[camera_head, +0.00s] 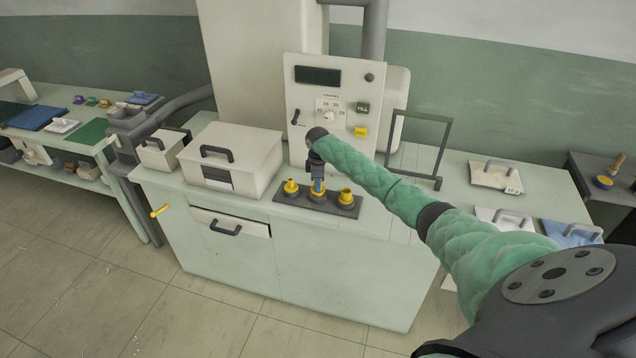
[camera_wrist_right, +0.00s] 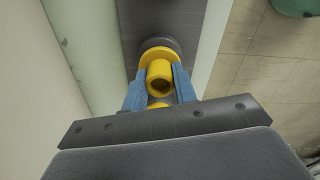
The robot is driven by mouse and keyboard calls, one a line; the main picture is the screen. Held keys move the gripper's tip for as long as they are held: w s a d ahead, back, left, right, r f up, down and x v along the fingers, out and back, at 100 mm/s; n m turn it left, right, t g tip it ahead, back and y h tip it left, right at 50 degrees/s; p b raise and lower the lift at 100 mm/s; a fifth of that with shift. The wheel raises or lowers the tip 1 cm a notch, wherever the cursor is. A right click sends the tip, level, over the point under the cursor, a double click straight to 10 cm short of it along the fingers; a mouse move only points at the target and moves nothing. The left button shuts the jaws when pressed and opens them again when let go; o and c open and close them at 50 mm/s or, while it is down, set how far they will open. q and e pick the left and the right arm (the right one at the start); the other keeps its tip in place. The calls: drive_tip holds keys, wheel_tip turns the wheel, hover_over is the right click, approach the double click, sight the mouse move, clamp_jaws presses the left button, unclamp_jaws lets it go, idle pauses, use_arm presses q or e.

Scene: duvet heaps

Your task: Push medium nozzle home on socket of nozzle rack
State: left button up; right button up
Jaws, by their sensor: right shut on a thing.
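The nozzle rack (camera_head: 280,198) is a dark flat strip on the counter, with yellow nozzles standing in a row on it. My right gripper (camera_head: 317,186) points down over the middle of the rack. Its blue fingers are shut on the middle yellow nozzle (camera_head: 317,196), which I take as the medium nozzle. In the right wrist view the held nozzle (camera_wrist_right: 159,72) shows its round opening and wide flange between the fingers, over a dark round base. I cannot tell whether it is fully seated. The left nozzle (camera_head: 291,187) and right nozzle (camera_head: 346,197) stand upright beside it. My left gripper is out of view.
A control panel (camera_head: 320,105) with a display stands behind the rack. A lidded white box (camera_head: 230,160) is to the left, and a dark metal frame (camera_head: 440,150) to the right. The counter's front edge lies close before the rack.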

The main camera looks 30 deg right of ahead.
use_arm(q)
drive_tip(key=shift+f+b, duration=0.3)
use_arm(e)
drive_tip(key=shift+f, duration=0.85)
drive_tip(key=o, duration=1.1)
drive_tip(key=shift+r, duration=0.1)
wheel_tip(320, 180, up, 6)
drive_tip(key=b, duration=0.3)
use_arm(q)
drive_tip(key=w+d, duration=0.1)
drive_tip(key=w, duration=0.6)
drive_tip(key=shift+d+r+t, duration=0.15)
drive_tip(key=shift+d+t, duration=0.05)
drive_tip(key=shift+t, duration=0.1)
use_arm(e)
drive_tip(key=shift+r, duration=0.8)
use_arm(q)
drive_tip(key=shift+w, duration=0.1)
